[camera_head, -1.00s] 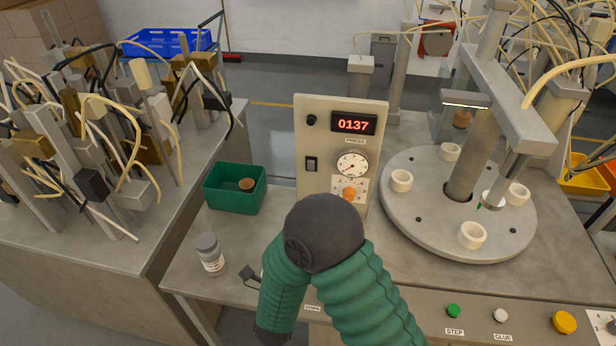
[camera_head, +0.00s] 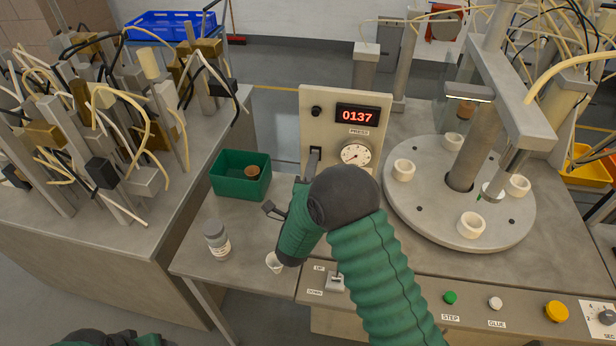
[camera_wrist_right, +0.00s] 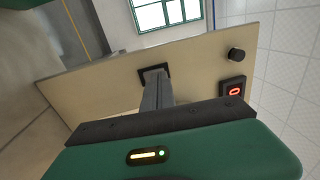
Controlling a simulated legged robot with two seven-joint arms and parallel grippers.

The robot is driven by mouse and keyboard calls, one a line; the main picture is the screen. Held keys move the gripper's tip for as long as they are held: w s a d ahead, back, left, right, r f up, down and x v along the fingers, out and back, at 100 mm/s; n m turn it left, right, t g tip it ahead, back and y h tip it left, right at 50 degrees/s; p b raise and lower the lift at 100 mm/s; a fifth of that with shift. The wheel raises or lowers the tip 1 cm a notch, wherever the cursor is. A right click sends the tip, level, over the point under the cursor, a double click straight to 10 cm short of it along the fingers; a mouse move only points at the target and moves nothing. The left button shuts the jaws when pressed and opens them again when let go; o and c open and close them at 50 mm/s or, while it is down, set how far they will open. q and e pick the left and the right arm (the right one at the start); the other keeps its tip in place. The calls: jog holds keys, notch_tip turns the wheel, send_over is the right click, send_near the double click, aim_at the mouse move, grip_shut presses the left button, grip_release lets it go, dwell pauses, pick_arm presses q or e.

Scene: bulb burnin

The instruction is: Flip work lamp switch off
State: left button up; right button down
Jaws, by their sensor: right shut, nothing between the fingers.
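The beige panel (camera_head: 330,133) stands upright on the bench, with the red 0137 display, a dial and a black knob. The lamp bar (camera_head: 467,97) over the round table shows a pale strip.
A green bin (camera_head: 240,190), a small jar (camera_head: 217,240) and a white cup (camera_head: 274,262) are left of my right arm. The round table (camera_head: 425,225) with white rings stands right. Bench buttons (camera_head: 450,298) line the front edge. A wire-covered rack fills the left.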

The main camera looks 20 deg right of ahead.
jog(key=shift+w+d, duration=0.3)
jog(key=shift+w, duration=0.1)
jog(key=shift+r, duration=0.25)
jog(key=r+p, duration=0.1)
jog(key=g+y+p, duration=0.1)
jog(key=shift+w+d+r+p, duration=0.15)
jog(key=shift+r+p, duration=0.15)
jog(key=shift+r, duration=0.05)
jog(key=shift+f+b, duration=0.3)
jog(key=shift+f, duration=0.15)
jog(key=shift+g, duration=0.3)
jog(key=shift+f, duration=0.1)
